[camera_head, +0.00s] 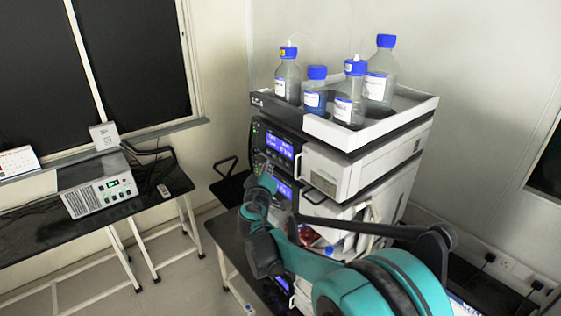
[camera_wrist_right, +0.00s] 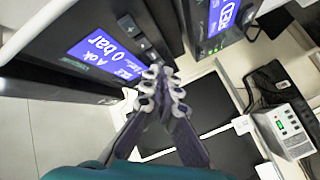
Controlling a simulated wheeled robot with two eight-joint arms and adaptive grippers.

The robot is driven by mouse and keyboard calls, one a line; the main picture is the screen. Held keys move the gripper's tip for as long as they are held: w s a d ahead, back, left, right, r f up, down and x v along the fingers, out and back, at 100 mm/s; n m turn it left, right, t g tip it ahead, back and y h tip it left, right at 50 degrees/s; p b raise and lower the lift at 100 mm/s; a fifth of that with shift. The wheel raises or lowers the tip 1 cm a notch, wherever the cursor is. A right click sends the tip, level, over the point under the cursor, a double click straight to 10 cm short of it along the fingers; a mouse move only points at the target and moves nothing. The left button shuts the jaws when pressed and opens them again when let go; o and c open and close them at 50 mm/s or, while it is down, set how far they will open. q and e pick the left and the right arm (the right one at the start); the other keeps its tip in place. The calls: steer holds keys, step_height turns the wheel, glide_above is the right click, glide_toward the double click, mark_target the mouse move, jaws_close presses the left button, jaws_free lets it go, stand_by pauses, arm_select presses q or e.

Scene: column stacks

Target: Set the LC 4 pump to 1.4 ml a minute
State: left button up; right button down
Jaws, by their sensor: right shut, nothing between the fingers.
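The LC 4 stack stands at the centre of the head view, with its label (camera_head: 258,101) on the top tray's edge. Its upper module has a lit blue display (camera_head: 280,145), its text too small to read. A second blue display (camera_head: 283,188) sits lower, partly behind my arm. In the right wrist view a blue display (camera_wrist_right: 106,52) reads "0 bar", with dark buttons (camera_wrist_right: 134,32) beside it. My right gripper (camera_head: 263,168) is in front of the stack; its fingers are together and empty near those buttons in the wrist view (camera_wrist_right: 160,75). Contact cannot be told. My left gripper is out of view.
Several blue-capped bottles (camera_head: 352,92) stand in the top tray (camera_head: 405,118). A grey box with a green display (camera_head: 98,188) sits on the black bench (camera_head: 40,228) at left. Open floor (camera_head: 185,260) lies between bench and stack. Another lit module (camera_wrist_right: 222,22) shows in the wrist view.

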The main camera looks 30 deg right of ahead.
mark_target(277, 158)
steer(key=shift+d, duration=0.9)
steer(key=shift+d, duration=0.1)
stand_by(0.8)
steer(key=shift+w+d, duration=0.1)
steer(key=shift+d, duration=0.2)
steer(key=shift+d+b, duration=0.3)
steer(key=shift+d, duration=0.1)
stand_by(0.6)
steer(key=shift+a, duration=0.85)
steer(key=shift+s+a, duration=0.15)
steer(key=shift+a, duration=1.1)
steer(key=shift+s+a, duration=0.1)
steer(key=shift+a, duration=1.15)
